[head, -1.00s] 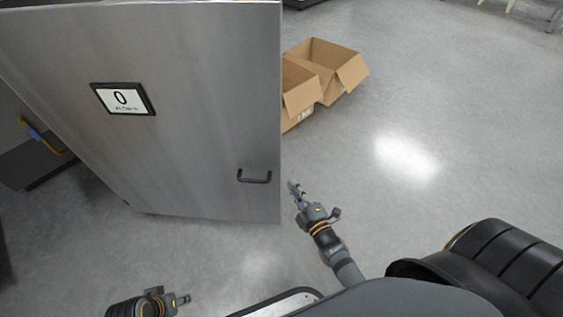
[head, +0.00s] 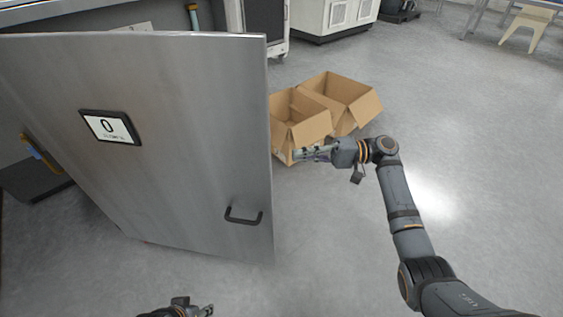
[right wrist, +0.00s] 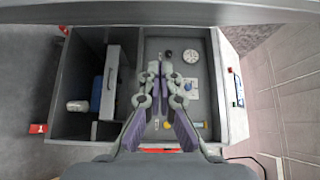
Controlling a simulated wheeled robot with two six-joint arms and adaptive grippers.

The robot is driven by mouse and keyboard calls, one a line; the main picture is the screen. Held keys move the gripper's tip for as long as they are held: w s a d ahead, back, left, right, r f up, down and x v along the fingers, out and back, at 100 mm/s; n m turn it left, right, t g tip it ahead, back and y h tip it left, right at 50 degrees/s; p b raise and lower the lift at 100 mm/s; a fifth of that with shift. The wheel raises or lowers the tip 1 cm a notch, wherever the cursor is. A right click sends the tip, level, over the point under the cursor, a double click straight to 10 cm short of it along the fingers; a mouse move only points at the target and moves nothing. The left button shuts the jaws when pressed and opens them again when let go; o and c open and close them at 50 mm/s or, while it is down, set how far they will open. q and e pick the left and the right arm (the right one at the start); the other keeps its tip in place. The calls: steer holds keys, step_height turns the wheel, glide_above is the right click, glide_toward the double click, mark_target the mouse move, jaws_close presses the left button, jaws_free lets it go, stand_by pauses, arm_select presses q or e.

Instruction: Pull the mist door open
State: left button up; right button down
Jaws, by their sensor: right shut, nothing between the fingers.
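The mist door (head: 185,170) is a large grey metal panel standing ajar at the left of the head view.
Open cardboard boxes (head: 340,98) stand on the floor behind my right gripper. A white cabinet (head: 335,18) is at the back. The right wrist view shows an open grey compartment (right wrist: 205,52) with small items. The floor at right is clear.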

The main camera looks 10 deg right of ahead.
mark_target(263, 168)
arm_select(q)
steer(key=shift+w+d+f+t+b, duration=0.15)
steer(key=shift+f+t+b, duration=0.15)
steer(key=shift+f+b, duration=0.15)
steer(key=shift+w+d+f+t+b, duration=0.1)
steer(key=shift+d+f+t+b, duration=0.05)
steer(key=shift+f+t+b, duration=0.2)
arm_select(e)
steer(key=s+a, duration=0.1)
steer(key=a, duration=0.2)
steer(key=s+a, duration=0.1)
steer(key=a, duration=0.3)
steer(key=s+a, duration=0.1)
steer(key=a, duration=0.2)
steer(key=shift+s+a, duration=0.25)
steer(key=shift+s, duration=0.05)
